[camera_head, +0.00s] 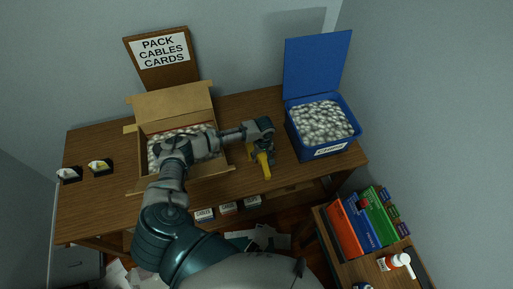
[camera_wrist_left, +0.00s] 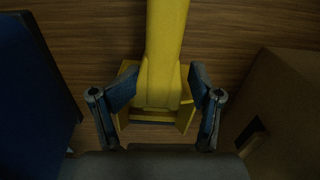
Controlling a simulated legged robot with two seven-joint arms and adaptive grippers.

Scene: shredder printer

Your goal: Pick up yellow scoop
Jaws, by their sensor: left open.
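The yellow scoop (camera_head: 264,165) lies on the wooden table between the cardboard box and the blue bin. In the left wrist view its handle (camera_wrist_left: 165,40) runs up from the wider scoop part at the centre. My left gripper (camera_head: 260,138) is over the scoop and hides part of it. In the left wrist view the left gripper (camera_wrist_left: 162,88) is open, with one finger on each side of the scoop. I cannot tell whether the fingers touch it. My right gripper is not in view.
The open cardboard box (camera_head: 215,183) and the blue bin (camera_head: 295,142), both with pale packing pieces, flank the scoop. Two small black holders (camera_head: 69,175) stand at the table's left. A side table with coloured folders (camera_head: 345,228) and a white bottle (camera_head: 400,260) is at lower right.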

